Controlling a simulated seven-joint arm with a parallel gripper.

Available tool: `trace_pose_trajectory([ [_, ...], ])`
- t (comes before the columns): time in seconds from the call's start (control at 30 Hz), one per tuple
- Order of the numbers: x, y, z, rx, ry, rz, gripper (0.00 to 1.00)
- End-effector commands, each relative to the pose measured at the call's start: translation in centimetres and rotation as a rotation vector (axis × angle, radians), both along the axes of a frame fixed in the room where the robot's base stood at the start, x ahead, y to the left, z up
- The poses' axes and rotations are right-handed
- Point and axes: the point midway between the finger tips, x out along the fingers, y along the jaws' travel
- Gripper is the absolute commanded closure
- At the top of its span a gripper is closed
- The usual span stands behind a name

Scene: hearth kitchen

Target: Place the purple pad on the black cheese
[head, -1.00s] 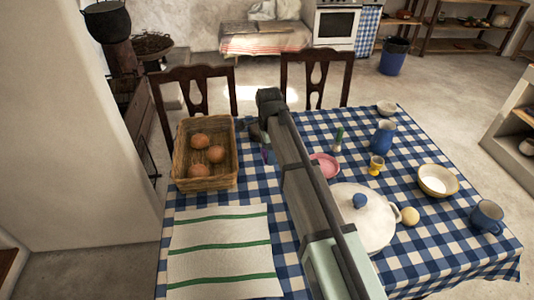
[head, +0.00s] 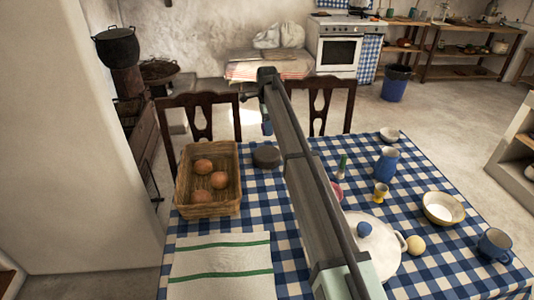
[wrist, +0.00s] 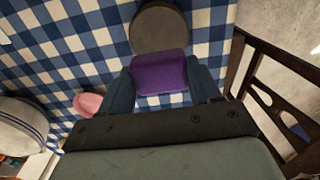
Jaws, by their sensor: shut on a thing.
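The purple pad (wrist: 158,74) is between the two dark blue fingers of my gripper (wrist: 161,80) in the wrist view, and the gripper is shut on it. The black cheese (head: 266,157) is a dark, flat, round disc lying on the checked cloth beside the basket. It also shows in the wrist view (wrist: 158,29), just beyond the pad, whose edge overlaps it in the picture. In the head view my gripper (head: 267,128) appears above the cheese, apart from it; the pad is hard to make out there.
A wicker basket (head: 181,193) with several brown eggs stands left of the cheese. A striped towel (head: 222,258) lies in front. A pink dish (wrist: 88,104), a white lidded pot (head: 383,258), a blue jug (head: 386,165) and cups are to the right. Chairs (head: 199,112) stand behind.

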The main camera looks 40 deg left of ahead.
Motion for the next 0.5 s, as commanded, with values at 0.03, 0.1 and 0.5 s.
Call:
trace_pose_trajectory([
  [0.03,0.1,0.1,-0.1,-0.001,0.001,-0.008,0.67],
  [0.1,0.0,0.0,-0.5,-0.004,0.004,-0.021,0.67],
  [0.5,-0.1,-0.1,-5.9,-0.004,0.004,-0.026,0.67],
])
